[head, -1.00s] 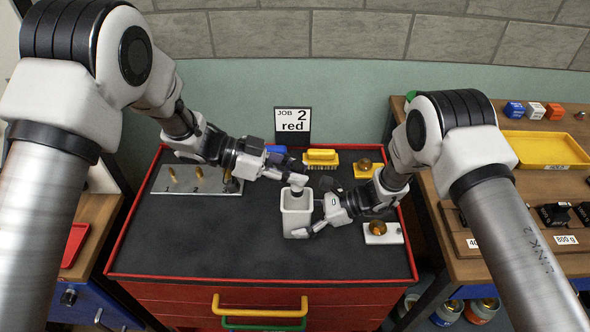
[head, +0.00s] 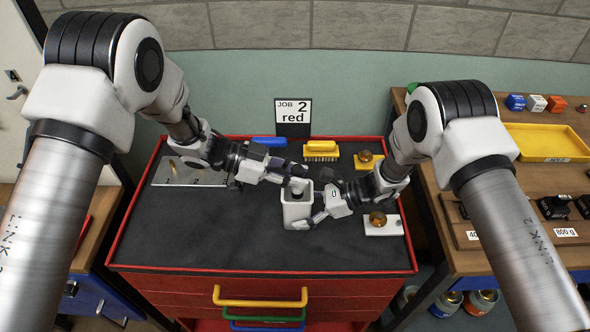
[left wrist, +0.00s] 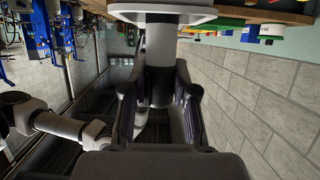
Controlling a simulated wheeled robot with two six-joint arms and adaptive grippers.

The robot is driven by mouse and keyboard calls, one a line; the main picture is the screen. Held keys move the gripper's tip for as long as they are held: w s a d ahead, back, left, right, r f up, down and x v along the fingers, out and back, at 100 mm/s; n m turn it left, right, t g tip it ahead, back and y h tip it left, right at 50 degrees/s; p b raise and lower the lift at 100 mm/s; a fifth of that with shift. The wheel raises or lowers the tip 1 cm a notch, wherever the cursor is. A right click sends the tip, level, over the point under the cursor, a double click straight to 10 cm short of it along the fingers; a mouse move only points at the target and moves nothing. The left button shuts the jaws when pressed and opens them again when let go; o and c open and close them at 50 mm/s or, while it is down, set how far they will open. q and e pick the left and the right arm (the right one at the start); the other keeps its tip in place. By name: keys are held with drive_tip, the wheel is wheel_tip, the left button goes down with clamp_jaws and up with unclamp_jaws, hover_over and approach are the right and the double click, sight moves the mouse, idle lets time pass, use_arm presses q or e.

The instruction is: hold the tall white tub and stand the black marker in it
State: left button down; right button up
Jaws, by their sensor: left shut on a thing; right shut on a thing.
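The tall white tub (head: 297,214) stands upright on the dark top of the red cabinet. My right gripper (head: 321,208) is shut on its right side. My left gripper (head: 292,181) is just above the tub's mouth, shut on the marker. The marker shows in the left wrist view (left wrist: 160,55) as an upright cylinder between the fingers, pale along one part and dark along another. In the head view its lower end is at the tub's opening; how deep it reaches is hidden. A pale edge at the top of the left wrist view looks like the tub.
Behind the grippers lie a blue-handled thing (head: 269,142) and a yellow brush (head: 321,151). Small scale-like stands with brass knobs (head: 380,222) are at the right. A metal plate (head: 187,172) lies at the back left. The cabinet's front left is clear.

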use_arm(q)
drive_tip(key=shift+f, duration=1.15)
drive_tip(key=c, duration=0.8)
unclamp_jaws()
drive_tip(key=v, duration=1.2)
use_arm(e)
drive_tip(key=o, duration=0.9)
